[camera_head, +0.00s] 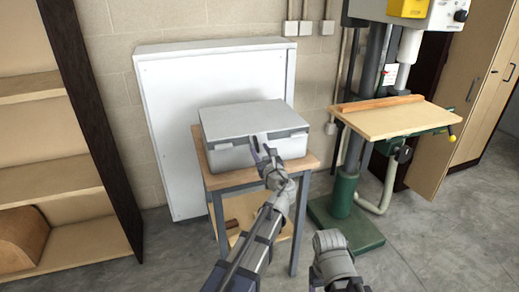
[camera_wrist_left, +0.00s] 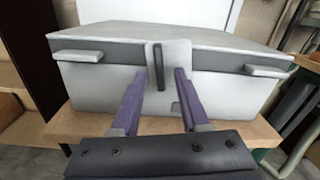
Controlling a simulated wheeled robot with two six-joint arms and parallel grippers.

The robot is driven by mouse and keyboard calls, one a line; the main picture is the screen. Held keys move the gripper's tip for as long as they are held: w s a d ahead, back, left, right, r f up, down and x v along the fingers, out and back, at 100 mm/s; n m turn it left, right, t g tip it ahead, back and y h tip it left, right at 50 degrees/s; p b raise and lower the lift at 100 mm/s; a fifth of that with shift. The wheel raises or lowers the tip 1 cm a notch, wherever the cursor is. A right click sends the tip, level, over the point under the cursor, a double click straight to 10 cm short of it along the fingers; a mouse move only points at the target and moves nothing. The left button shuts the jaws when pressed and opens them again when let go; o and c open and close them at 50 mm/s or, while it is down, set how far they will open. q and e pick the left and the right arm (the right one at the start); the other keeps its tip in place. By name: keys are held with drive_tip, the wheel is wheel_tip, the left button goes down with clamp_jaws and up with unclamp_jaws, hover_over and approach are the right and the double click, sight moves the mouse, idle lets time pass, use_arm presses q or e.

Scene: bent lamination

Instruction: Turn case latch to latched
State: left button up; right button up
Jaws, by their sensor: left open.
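A grey case (camera_head: 255,120) with its lid shut sits on a small wooden-topped table (camera_head: 228,179). In the left wrist view the case (camera_wrist_left: 105,95) fills the middle, its front facing me. A case latch (camera_wrist_left: 158,66), a dark upright bar on a pale plate, is at the middle of the front, by the lid seam. My left gripper (camera_head: 262,148) is at the case front in the head view. In the left wrist view my left gripper (camera_wrist_left: 160,74) is open, one finger on each side of the latch, with nothing held between them. Whether the fingers touch the case is unclear.
Two pale tabs, left (camera_wrist_left: 76,56) and right (camera_wrist_left: 262,70), stick out from the case front. A white panel (camera_head: 170,125) stands behind the table. A green drill press (camera_head: 343,190) with a wooden bed (camera_head: 392,121) is at right, shelves (camera_head: 55,180) at left.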

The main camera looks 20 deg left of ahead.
use_arm(q)
drive_tip(key=shift+x, duration=0.95)
clamp_jaws()
